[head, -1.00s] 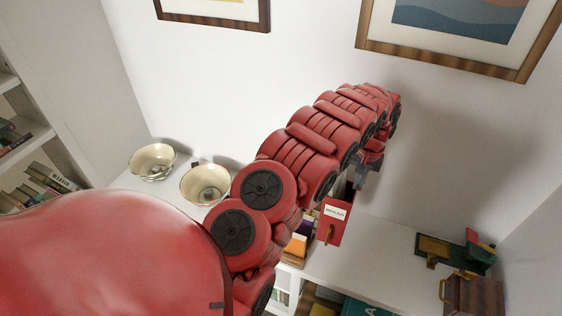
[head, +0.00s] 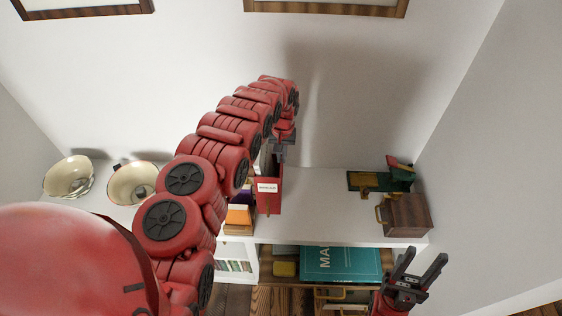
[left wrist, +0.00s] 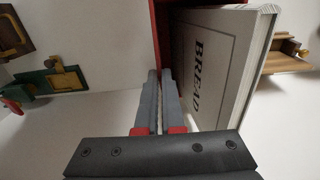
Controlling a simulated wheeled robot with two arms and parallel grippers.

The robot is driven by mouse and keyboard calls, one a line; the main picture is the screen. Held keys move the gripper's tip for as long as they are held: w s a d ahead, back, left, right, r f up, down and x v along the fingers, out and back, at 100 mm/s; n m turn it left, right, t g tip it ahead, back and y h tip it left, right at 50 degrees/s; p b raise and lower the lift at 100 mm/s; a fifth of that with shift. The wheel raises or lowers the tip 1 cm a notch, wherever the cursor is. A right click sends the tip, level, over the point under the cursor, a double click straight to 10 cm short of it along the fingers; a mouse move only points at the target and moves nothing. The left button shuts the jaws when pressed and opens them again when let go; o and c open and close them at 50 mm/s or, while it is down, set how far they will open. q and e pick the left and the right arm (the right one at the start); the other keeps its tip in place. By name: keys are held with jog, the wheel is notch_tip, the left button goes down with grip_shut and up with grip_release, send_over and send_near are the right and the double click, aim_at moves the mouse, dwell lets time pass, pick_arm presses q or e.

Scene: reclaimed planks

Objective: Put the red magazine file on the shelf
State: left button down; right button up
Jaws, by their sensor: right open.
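The red magazine file (head: 268,197) with a white label is upright at the white shelf top, beside some books. I cannot tell whether its base touches the surface. My left gripper (head: 283,140) is at the file's upper back edge. In the left wrist view its fingers (left wrist: 161,75) are close together on the file's red wall (left wrist: 158,30). A pale book marked BREAD (left wrist: 215,65) shows beside that wall. My right gripper (head: 424,266) is open and empty, in front of the shelf at the lower right.
The white shelf top (head: 330,215) carries two cream bowls (head: 69,177) at the left, orange and dark books (head: 239,216), a green and brass object (head: 368,182) and a wooden box (head: 407,216) at the right. A teal book (head: 340,263) lies below. The top right of the file is clear.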

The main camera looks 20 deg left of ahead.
pick_arm(q)
jog(key=shift+f, duration=1.8)
jog(key=c, duration=1)
grip_release()
jog(key=shift+s, duration=0.1)
jog(key=shift+c, duration=0.2)
jog(key=shift+r, duration=0.25)
